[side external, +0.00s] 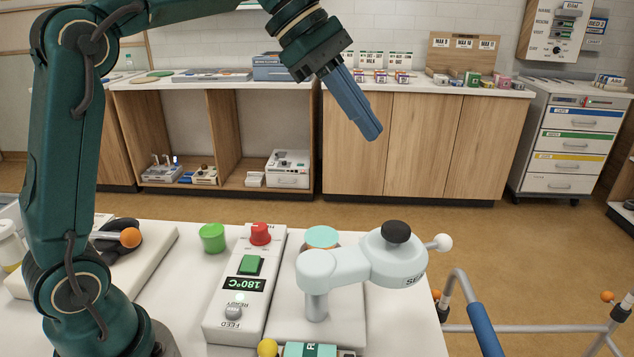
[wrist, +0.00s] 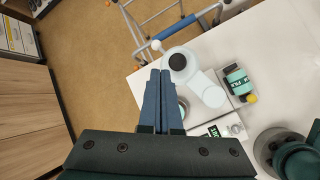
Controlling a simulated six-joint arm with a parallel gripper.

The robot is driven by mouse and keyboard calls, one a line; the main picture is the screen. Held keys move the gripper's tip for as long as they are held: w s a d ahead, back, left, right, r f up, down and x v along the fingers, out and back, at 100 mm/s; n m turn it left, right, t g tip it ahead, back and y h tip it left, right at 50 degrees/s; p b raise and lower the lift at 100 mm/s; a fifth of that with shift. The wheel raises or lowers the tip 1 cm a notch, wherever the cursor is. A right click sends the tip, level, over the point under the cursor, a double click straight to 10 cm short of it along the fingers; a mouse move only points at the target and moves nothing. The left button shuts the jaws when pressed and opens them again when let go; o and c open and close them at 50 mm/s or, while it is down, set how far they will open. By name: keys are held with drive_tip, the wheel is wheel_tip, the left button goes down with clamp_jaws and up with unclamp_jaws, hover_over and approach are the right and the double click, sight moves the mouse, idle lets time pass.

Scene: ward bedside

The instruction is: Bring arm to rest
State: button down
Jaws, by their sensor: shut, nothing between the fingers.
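My gripper (side external: 371,132) is shut and empty, its blue fingers pressed together. In the side external view it is raised well above the white table (side external: 403,325), tilted down to the right, touching nothing. In the wrist view the closed fingers of my gripper (wrist: 164,75) point toward the table's edge, with the pale sealing device partly behind them.
The pale sealing device (side external: 345,268) with a black knob stands on the table. A blue-gripped rail frame (side external: 486,331) stands at the right. Cabinets (side external: 415,145) line the wall behind.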

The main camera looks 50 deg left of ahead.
drive_tip(key=s+m+y, duration=0.2)
drive_tip(key=s+m, duration=0.3)
drive_tip(key=s, duration=0.3)
drive_tip(key=s+a+f+m+t+y, duration=0.1)
drive_tip(key=s+a+f+m+y, duration=0.2)
drive_tip(key=s+f+m, duration=0.8)
wheel_tip(320, 180, down, 2)
drive_tip(key=a+m, duration=0.1)
drive_tip(key=m, duration=0.2)
drive_tip(key=shift+a+m+y, duration=0.15)
drive_tip(key=shift+m+y, duration=0.15)
drive_tip(key=shift+m, duration=0.1)
